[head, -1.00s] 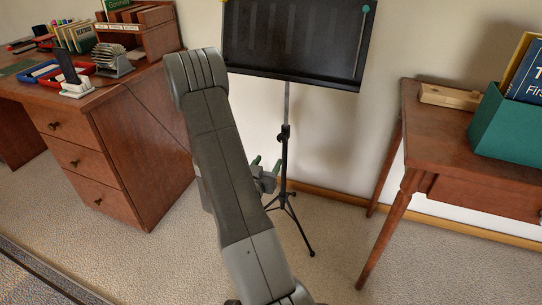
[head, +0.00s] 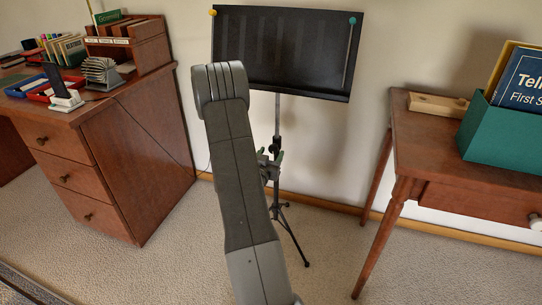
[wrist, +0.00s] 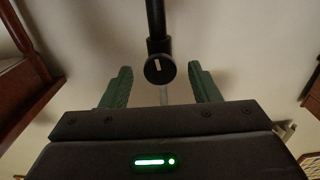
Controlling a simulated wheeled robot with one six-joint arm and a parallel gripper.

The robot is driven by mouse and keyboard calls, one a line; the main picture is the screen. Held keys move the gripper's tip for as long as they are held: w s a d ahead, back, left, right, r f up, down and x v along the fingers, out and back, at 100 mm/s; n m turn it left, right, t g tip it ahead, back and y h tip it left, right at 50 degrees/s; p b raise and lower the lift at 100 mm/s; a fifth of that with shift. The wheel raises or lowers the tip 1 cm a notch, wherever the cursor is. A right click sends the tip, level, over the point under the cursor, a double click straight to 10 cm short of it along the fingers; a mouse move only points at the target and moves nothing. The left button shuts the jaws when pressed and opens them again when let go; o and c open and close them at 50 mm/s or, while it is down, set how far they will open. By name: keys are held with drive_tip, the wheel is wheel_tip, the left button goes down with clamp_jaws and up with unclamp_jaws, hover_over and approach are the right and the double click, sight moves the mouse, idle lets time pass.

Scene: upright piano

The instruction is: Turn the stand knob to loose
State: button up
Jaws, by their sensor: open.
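The black music stand (head: 285,50) stands upright against the wall in the head view, with a thin pole and splayed legs. Its round dark stand knob (wrist: 159,70) shows in the wrist view, on the pole at a collar, with a white pointer line that looks close to upright. My gripper (wrist: 160,85) is open, its green fingers on either side of the knob in the picture. The knob appears beyond or level with the fingertips, with gaps on both sides and no visible contact. In the head view my gripper (head: 271,160) is near the pole, partly hidden by my arm.
A wooden desk (head: 140,150) with trays and books stands at left. A wooden side table (head: 430,135) with a green box (head: 505,130) stands at right. Carpet is open between them. A yellow knob (head: 212,12) and a teal-ended rod (head: 352,21) are on the stand's top.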

drive_tip(key=shift+w+d, duration=0.1)
drive_tip(key=shift+w, duration=0.3)
drive_tip(key=c, duration=1)
